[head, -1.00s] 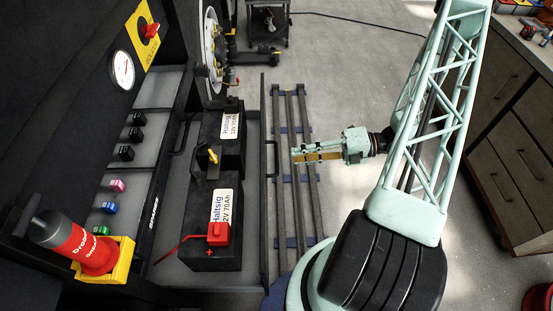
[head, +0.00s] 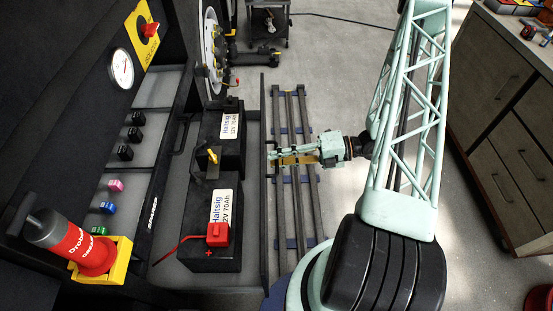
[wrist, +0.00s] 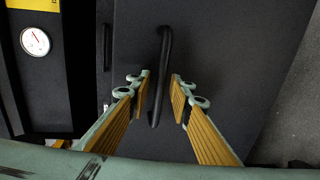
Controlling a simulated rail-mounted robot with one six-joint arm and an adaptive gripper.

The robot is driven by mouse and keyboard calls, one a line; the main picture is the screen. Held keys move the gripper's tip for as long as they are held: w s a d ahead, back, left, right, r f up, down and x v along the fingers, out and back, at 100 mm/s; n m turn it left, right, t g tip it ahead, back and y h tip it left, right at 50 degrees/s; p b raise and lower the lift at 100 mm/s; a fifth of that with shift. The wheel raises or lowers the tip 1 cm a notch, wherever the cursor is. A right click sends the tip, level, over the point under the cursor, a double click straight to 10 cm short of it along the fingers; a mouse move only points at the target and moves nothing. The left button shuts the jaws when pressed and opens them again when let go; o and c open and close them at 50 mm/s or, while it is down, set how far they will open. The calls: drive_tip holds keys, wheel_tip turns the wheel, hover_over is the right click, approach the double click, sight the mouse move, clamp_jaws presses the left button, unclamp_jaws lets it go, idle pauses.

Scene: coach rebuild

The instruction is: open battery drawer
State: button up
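The battery drawer's dark front panel (head: 263,215) stands upright to the right of two black batteries (head: 209,235) (head: 232,155) in the head view. In the wrist view the drawer front (wrist: 225,75) fills most of the picture, with a black vertical bar handle (wrist: 165,65) on it. My gripper (head: 272,158) is at the handle in the head view. In the wrist view my gripper (wrist: 160,88) is open, with one finger on each side of the handle and a visible gap on both sides. The handle is largely hidden by the fingers in the head view.
Floor rails (head: 291,215) run beneath my arm. A red cylinder in a yellow bracket (head: 118,260), a gauge (head: 121,69) and a red rotary switch (head: 150,30) are at left. A drawer cabinet (head: 505,130) stands at right.

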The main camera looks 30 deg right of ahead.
drive_tip(key=shift+a, duration=0.1)
drive_tip(key=shift+c, duration=0.5)
clamp_jaws()
